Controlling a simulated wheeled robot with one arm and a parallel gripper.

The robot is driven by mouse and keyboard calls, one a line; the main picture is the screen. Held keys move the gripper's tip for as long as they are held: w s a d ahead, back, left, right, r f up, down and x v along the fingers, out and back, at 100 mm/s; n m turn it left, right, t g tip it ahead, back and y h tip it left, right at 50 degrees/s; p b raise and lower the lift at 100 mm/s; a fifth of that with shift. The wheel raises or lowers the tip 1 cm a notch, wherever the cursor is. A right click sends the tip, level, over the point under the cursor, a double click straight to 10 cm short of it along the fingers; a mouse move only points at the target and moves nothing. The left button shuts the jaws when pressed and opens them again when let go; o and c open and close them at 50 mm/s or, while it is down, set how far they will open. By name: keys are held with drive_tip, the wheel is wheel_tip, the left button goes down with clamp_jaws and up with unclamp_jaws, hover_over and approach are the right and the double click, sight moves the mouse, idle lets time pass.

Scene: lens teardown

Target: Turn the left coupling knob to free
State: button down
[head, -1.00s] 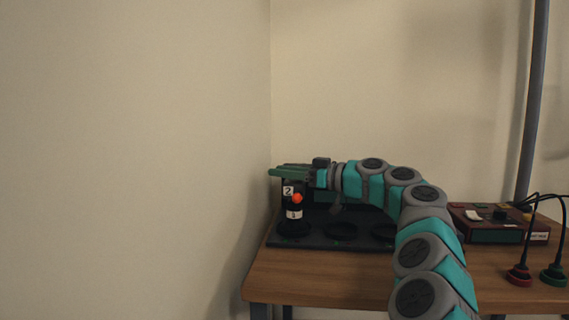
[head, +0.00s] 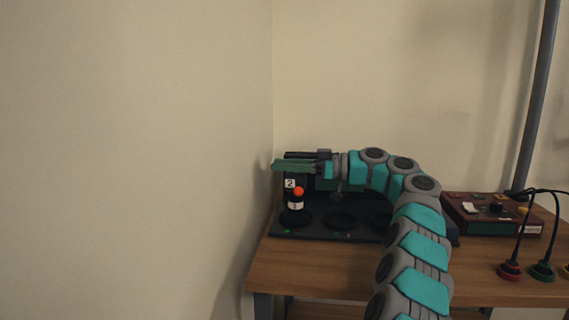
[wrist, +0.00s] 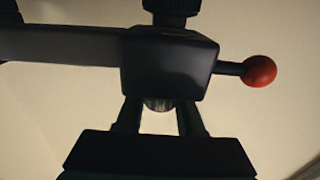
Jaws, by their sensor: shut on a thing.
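In the head view a dark upright fixture (head: 296,212) with white number labels, one reading 2, stands at the left of a black base. An orange-red ball (head: 298,191) sticks out of it. My gripper (head: 296,165) reaches in from the right at its top. The exact contact is hidden.
The black base (head: 355,233) with round recesses sits on a wooden bench (head: 330,268) close to the left wall. A maroon control box (head: 490,213) and red and green plugs with black cables lie at the right. A grey pole rises behind the box.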

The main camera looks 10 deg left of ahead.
drive_tip(key=shift+a, duration=0.1)
drive_tip(key=c, duration=0.5)
unclamp_jaws()
drive_tip(key=shift+s+d, duration=0.1)
drive_tip(key=shift+d, duration=3.8)
